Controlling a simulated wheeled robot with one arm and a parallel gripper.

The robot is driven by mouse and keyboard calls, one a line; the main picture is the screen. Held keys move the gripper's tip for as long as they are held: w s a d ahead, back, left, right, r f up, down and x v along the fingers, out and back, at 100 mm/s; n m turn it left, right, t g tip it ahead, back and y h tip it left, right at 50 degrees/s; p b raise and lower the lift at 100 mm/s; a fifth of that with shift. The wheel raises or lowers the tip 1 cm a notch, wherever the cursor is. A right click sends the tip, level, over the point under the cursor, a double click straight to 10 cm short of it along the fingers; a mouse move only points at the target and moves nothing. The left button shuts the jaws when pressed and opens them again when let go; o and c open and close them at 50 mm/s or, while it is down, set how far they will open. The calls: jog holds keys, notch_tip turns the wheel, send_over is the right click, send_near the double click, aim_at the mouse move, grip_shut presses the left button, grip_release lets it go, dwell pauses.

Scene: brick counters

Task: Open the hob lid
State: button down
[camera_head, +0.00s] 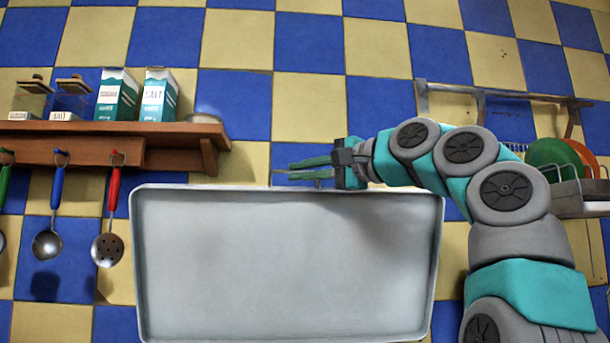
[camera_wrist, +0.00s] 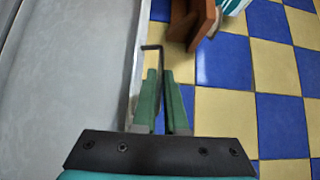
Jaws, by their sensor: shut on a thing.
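The hob lid (camera_head: 285,265) is a large pale grey panel with a raised rim. It stands raised in front of the tiled wall and faces the head camera; its lower edge is cut off by the frame. In the wrist view the lid (camera_wrist: 65,80) fills the left side. A thin metal handle (camera_wrist: 152,47) sticks out from its rim. My gripper (camera_head: 300,169) is at the lid's top edge, right of its middle. Its green fingers (camera_wrist: 159,76) are shut on the handle, one on each side of the bar. The hob itself is out of view.
A dish rack (camera_head: 585,197) with plates (camera_head: 553,153) is at the right, behind my arm. The wall above the lid is clear.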

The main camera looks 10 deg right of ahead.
jog(key=shift+s+r, duration=0.5)
jog(key=shift+r, duration=0.15)
jog(key=c, duration=1.2)
grip_release()
jog(key=shift+s, duration=0.15)
jog(key=shift+c, duration=0.2)
jog(key=shift+o, duration=1.4)
jog(key=shift+f, duration=0.1)
jog(key=shift+w+f, duration=0.15)
jog(key=shift+w, duration=0.05)
